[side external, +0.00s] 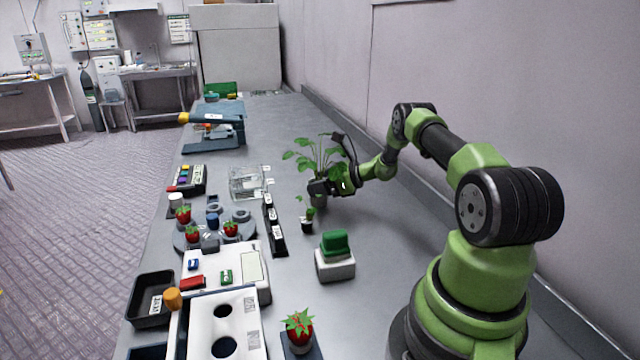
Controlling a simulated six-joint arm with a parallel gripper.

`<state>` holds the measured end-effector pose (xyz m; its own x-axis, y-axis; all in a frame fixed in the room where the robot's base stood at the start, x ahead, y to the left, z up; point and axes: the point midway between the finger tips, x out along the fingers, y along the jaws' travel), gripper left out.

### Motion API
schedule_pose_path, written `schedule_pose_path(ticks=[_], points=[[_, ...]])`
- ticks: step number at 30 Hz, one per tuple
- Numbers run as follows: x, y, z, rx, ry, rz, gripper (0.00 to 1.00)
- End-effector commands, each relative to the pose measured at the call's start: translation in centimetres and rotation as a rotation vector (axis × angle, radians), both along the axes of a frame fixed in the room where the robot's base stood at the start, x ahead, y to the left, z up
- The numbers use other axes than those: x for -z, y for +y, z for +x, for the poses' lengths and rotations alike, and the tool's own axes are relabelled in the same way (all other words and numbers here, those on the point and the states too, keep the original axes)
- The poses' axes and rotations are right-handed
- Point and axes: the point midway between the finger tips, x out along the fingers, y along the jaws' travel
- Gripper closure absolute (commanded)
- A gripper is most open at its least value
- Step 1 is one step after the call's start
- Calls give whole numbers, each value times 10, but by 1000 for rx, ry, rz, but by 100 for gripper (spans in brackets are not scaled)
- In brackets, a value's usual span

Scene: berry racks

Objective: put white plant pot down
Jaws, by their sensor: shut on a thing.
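My gripper (322,188) is at the middle of the bench, reaching in from the right. It is shut on the white plant pot (318,201), which looks greyish in the shade and is partly hidden by the dark jaws. A leafy green plant (315,160) rises above the jaws from the pot and looks upright. I cannot tell from this view whether the pot's base touches the bench.
A small dark pot with a seedling (307,224) stands just in front of the held pot. A black labelled rack (274,226) and a clear box (246,183) are to the left. A white block with a green top (335,264) is nearer. The bench (290,125) behind is clear.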

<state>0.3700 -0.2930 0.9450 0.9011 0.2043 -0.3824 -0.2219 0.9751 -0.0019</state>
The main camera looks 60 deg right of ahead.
Motion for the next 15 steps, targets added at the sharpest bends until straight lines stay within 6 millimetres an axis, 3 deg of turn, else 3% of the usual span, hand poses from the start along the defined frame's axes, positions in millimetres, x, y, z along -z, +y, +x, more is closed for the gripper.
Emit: schedule_pose_path(ticks=[6, 7, 9, 15], points=[[3, 0, 0, -1, 0, 1, 70], [2, 0, 0, -1, 1, 1, 33], [2, 0, 0, -1, 1, 1, 17], [2, 0, 0, -1, 1, 0, 15]])
